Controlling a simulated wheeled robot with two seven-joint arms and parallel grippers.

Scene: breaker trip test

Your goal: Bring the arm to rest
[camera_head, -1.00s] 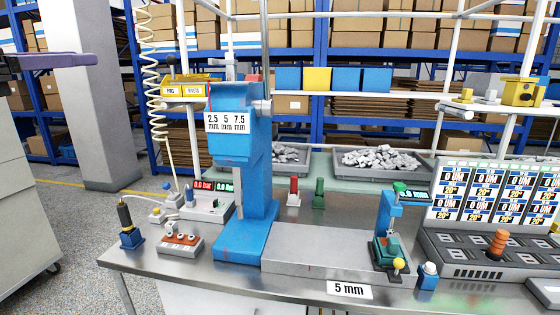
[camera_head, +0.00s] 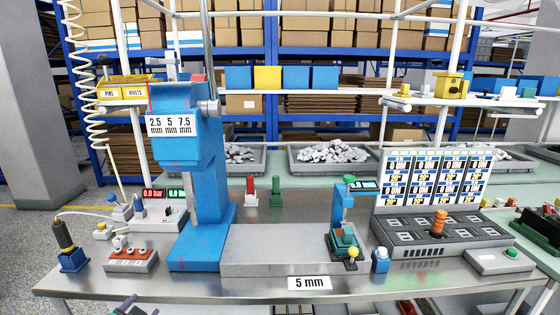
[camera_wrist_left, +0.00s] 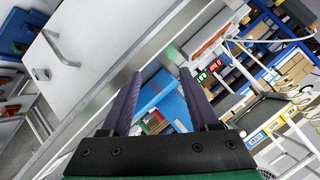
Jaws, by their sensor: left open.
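My left gripper (camera_head: 128,306) shows only as purple finger tips at the bottom edge of the head view, below the bench's front edge, to the left. In the left wrist view the left gripper (camera_wrist_left: 162,88) has its two purple fingers well apart, with nothing held between them. The rest of the left arm is out of the head view.
The steel bench (camera_head: 190,284) carries a blue press (camera_head: 200,190), a small test fixture (camera_head: 343,240) and a dark tray (camera_head: 430,236) with an orange-topped post. A white cabinet (camera_wrist_left: 70,45) shows in the wrist view. Shelving stands behind.

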